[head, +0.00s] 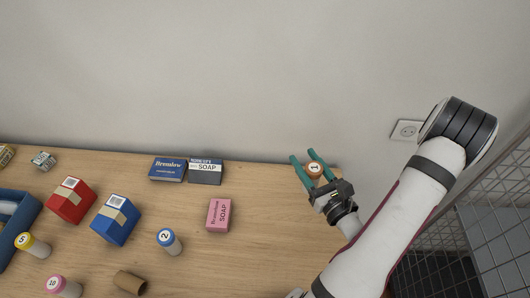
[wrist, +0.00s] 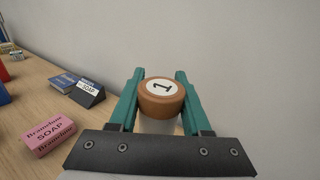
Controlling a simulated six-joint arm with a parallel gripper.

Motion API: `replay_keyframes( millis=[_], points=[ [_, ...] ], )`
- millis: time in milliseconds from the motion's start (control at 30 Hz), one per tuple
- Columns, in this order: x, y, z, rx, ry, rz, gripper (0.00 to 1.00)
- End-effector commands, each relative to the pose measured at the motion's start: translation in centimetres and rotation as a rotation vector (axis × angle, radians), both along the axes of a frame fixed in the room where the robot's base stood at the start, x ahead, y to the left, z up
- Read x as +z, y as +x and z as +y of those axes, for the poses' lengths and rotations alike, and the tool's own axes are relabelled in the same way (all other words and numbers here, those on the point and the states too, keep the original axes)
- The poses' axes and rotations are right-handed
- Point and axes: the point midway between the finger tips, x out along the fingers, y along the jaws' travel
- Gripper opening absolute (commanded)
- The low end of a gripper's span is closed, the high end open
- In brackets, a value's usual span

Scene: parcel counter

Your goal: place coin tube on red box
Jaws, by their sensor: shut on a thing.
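My gripper (head: 311,167) has teal fingers and is at the right end of the counter, near the wall. It is shut on a coin tube (head: 315,169) with an orange-brown cap marked 1. In the wrist view the tube (wrist: 161,96) stands upright between the fingers, its pale body partly hidden by the gripper's dark plate. The red box (head: 71,200) is at the left of the counter, with tan tape and a white label on it. Its top looks bare. My gripper is far to the right of it.
A blue box (head: 116,220) stands right of the red box. Other coin tubes are capped blue (head: 168,241), yellow (head: 33,245) and pink (head: 63,286). Soap boxes, one pink (head: 219,215), lie mid-counter. A cardboard roll (head: 130,282) lies in front. A blue tray (head: 18,226) is far left.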

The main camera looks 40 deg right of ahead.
Motion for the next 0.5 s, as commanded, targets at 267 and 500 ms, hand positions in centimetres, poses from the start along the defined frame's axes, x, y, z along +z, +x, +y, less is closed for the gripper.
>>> replay_keyframes(
  millis=[267,500],
  points=[
    [-0.5,3.8,0.8,0.135,-0.004,0.0,0.0],
    [-1.0,15.0,5.5,0.45,-0.007,-0.001,0.0]
  ],
)
